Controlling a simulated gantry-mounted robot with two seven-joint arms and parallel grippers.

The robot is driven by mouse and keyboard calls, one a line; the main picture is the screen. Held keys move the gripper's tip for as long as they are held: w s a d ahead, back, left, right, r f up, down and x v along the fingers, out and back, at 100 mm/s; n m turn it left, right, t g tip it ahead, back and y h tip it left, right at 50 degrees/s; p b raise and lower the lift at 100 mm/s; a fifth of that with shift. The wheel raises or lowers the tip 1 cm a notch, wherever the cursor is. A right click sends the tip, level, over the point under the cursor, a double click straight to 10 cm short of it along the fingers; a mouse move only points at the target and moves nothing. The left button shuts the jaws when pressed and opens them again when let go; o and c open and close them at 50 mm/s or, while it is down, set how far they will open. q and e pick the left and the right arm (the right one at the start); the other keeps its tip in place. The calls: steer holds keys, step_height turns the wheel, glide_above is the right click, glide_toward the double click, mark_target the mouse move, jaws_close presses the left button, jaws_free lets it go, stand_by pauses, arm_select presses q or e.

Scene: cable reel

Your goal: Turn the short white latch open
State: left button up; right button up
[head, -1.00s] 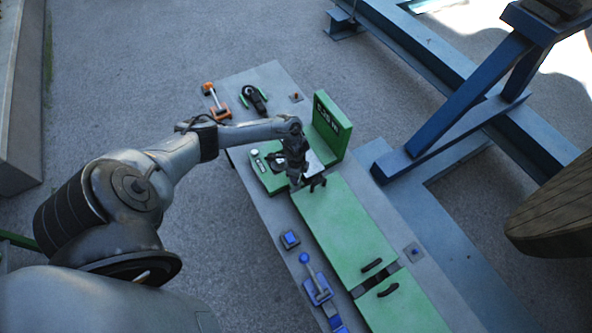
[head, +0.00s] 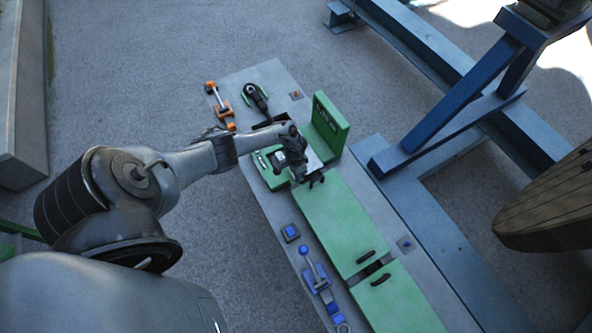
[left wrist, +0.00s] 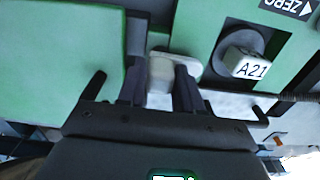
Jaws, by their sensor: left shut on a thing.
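The short white latch (left wrist: 168,68) shows in the left wrist view between the two dark fingers of my left gripper (left wrist: 162,88). It is a pale rounded piece beside the edge of a green panel. The gripper is shut on it, and the fingers hide its sides. In the head view my left gripper (head: 312,180) is at the green machine, near the upright green block; there the latch is hidden by my wrist. My right gripper is not in view.
Long green covers with black handles (head: 366,256) run toward the front. A blue lever (head: 311,268) and an orange-ended tool (head: 220,102) are on the grey bench.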

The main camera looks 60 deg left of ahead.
arm_select(q)
steer(key=shift+n, duration=0.3)
steer(key=o, duration=1)
steer(key=shift+c, duration=0.2)
steer(key=shift+r, duration=0.1)
step_height(320, 180, up, 9)
steer(key=p, duration=0.3)
steer(key=shift+r, duration=0.85)
